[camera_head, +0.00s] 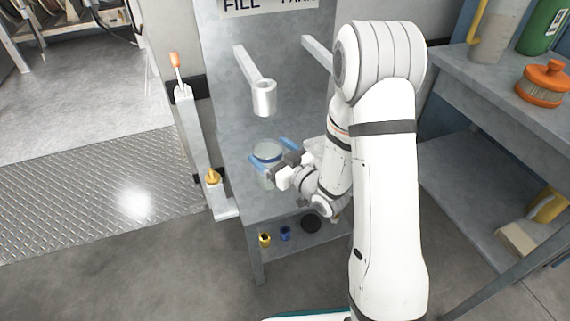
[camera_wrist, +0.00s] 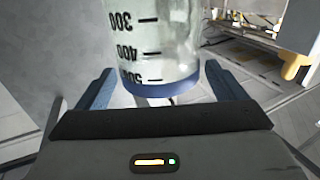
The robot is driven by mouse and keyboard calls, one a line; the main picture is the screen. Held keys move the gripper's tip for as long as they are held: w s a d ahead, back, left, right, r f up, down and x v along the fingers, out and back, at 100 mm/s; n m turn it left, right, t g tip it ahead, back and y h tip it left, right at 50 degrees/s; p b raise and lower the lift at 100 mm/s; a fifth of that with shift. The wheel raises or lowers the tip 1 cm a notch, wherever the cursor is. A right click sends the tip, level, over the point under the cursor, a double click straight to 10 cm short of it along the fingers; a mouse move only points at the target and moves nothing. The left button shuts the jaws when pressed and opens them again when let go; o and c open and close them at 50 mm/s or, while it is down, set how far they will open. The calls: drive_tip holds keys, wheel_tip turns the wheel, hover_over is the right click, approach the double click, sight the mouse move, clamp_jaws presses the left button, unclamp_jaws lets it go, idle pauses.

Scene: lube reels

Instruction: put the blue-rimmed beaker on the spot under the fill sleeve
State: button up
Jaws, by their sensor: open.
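The blue-rimmed beaker (camera_head: 266,152) stands on the grey bench (camera_head: 236,136), near its left side. In the wrist view the clear beaker (camera_wrist: 153,40) shows black volume marks, and its blue rim (camera_wrist: 163,86) lies nearest the gripper. My gripper (camera_head: 272,150) is open, with one blue finger on each side of the beaker. In the wrist view gaps show between the beaker and the fingers of my gripper (camera_wrist: 158,88). The fill sleeve (camera_head: 264,98) is a pale cylinder on an arm from the back panel, above and behind the beaker. I cannot make out the spot under it.
An orange-handled lever (camera_head: 176,64) stands left of the bench. Small caps (camera_head: 265,240) and a dark disc (camera_head: 311,223) lie on the lower shelf.

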drive_tip(key=v, duration=0.4)
drive_tip(key=shift+s+d+r+p, duration=0.1)
drive_tip(key=shift+s+d+p, duration=0.1)
drive_tip(key=shift+p, duration=0.1)
drive_tip(key=s+d+r+m+g+h+p, duration=0.1)
drive_tip(key=d+r+g+h+p, duration=0.2)
drive_tip(key=d+h+p, duration=0.25)
drive_tip(key=s+d+r+m+g+h+p, duration=0.1)
drive_tip(key=d+r+m+g+h+p, duration=0.15)
drive_tip(key=d+h+p, duration=0.35)
drive_tip(key=s+r+m+g+b, duration=0.1)
drive_tip(key=s+r+m+g, duration=0.1)
drive_tip(key=s+r, duration=0.4)
drive_tip(key=s+r+m+g+b, duration=0.1)
drive_tip(key=s+r+g, duration=0.4)
drive_tip(key=s, duration=0.7)
drive_tip(key=shift+s+a+r+m, duration=0.35)
drive_tip(key=shift+s+r+m, duration=0.05)
drive_tip(key=shift+m, duration=0.25)
